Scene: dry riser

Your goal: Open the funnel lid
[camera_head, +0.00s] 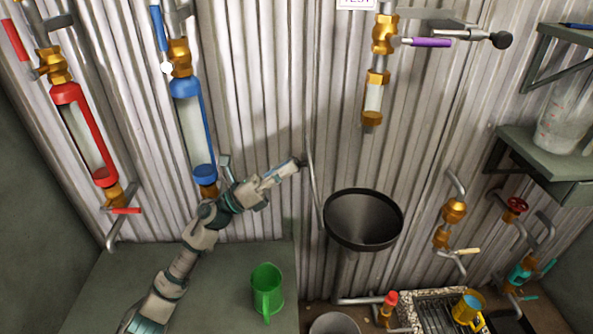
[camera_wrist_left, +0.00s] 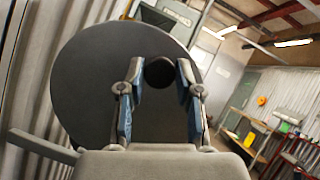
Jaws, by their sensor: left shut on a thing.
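The black funnel (camera_head: 361,222) is fixed at the wall, and its mouth is uncovered. The funnel lid (camera_head: 314,188) stands nearly upright at the funnel's left rim and shows almost edge-on in the head view. In the left wrist view the lid (camera_wrist_left: 85,95) is a large dark disc with a round black knob (camera_wrist_left: 159,72) at its middle. My left gripper (camera_head: 299,163) is on the lid's left side, and its fingers (camera_wrist_left: 160,85) are shut on the knob. My right gripper is in neither view.
A green mug (camera_head: 267,290) stands on the grey-green worktop (camera_head: 215,280). Red (camera_head: 84,130) and blue (camera_head: 193,130) framed sight tubes are on the wall at left. A brass valve fitting (camera_head: 375,90) hangs above the funnel. A grey bucket (camera_head: 335,324) is below it.

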